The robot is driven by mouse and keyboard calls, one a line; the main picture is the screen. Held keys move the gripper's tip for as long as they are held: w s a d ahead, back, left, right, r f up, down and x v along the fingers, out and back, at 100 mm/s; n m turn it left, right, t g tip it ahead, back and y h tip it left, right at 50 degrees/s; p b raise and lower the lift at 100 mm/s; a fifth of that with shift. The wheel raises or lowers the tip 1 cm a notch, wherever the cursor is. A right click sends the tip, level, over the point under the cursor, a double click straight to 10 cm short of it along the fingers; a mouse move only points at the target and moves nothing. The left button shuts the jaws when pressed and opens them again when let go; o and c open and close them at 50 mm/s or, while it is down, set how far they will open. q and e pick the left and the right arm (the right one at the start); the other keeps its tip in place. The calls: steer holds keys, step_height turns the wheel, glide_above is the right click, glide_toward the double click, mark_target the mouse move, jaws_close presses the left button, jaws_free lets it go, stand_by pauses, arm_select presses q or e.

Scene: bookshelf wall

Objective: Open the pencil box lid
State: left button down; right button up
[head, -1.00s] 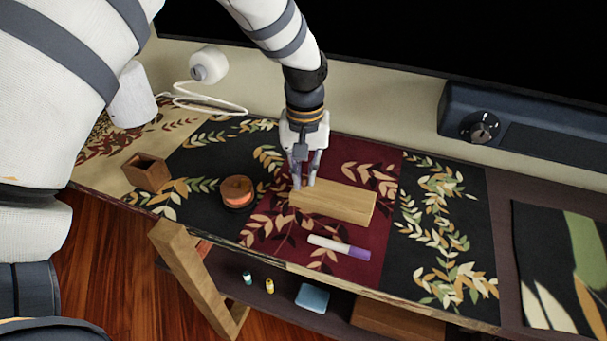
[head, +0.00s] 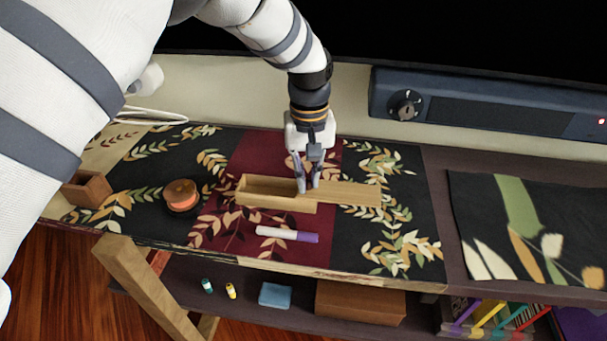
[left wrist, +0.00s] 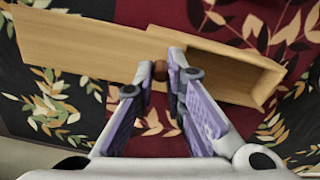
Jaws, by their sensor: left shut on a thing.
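The wooden pencil box (head: 276,202) lies on the dark red part of the runner, its left part open with the inside showing and looking empty. Its flat lid (head: 352,194) is slid to the right and sticks out well past the box's right end. My left gripper (head: 308,187) points down at the lid's left end. In the left wrist view, its fingertips (left wrist: 161,72) are closed around a small brown knob (left wrist: 160,69). There the lid (left wrist: 75,44) extends left and the open box (left wrist: 232,66) lies right. My right gripper is out of view.
A white and purple marker (head: 287,234) lies just in front of the box. A round orange-topped container (head: 181,196) and a small wooden cup (head: 87,188) stand to the left. A dark blue speaker bar (head: 480,107) stands behind. The runner right of the lid is clear.

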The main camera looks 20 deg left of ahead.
arm_select(q)
steer(key=c, duration=1.6)
jaws_free()
step_height(320, 180, up, 12)
